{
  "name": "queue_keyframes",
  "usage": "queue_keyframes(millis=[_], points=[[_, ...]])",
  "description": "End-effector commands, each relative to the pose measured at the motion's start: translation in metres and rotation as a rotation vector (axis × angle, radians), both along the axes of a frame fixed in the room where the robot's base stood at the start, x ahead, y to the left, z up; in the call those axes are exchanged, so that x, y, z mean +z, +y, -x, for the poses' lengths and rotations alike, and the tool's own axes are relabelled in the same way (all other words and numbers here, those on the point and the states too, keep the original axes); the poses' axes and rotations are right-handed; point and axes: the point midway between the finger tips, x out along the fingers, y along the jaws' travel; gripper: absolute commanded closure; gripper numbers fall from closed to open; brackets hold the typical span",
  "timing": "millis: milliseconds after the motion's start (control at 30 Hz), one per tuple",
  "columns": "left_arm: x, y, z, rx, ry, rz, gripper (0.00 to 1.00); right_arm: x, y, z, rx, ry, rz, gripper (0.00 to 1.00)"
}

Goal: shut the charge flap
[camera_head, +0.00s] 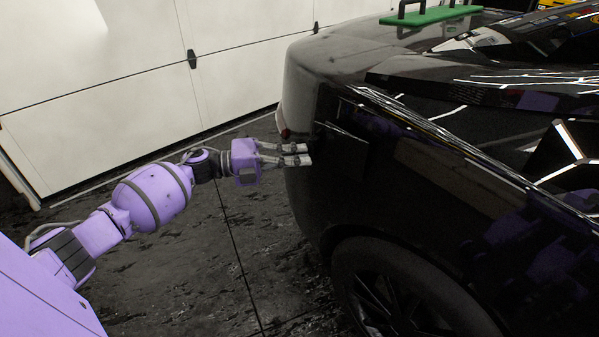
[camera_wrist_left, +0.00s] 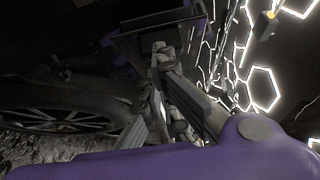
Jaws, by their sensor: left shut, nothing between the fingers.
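The black car (camera_head: 430,190) stands on the right with its rear corner toward my left arm. The charge flap (camera_head: 347,152) looks like a dark panel on the car's side near that corner, with a thin bright upper edge. Its angle is hard to read against the black paint. In the left wrist view a dark rectangular panel (camera_wrist_left: 165,22), probably the flap, is just beyond the fingertips. My left gripper (camera_head: 308,154) is shut and empty, its fingertips just left of the flap. Contact cannot be told. It also shows in the left wrist view (camera_wrist_left: 161,50). My right gripper is out of view.
A wheel (camera_head: 405,295) is below the flap and also shows in the left wrist view (camera_wrist_left: 60,120). A green board with black handles (camera_head: 430,15) lies on top of the car. A pale panelled wall (camera_head: 130,80) stands behind. The dark floor (camera_head: 200,270) left of the car is clear.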

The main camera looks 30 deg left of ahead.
Motion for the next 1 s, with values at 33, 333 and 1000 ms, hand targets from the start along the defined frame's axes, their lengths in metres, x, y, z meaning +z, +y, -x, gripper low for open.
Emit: queue_keyframes(millis=[33,333,1000], points=[[-0.002,0.001,-0.003,0.0,0.0,0.0,1.0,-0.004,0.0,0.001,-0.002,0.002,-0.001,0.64],[0.0,0.002,-0.013,0.001,-0.001,-0.001,1.0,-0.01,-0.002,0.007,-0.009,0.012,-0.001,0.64],[0.001,0.002,-0.013,0.001,-0.001,-0.001,1.0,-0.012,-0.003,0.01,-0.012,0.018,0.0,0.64]])
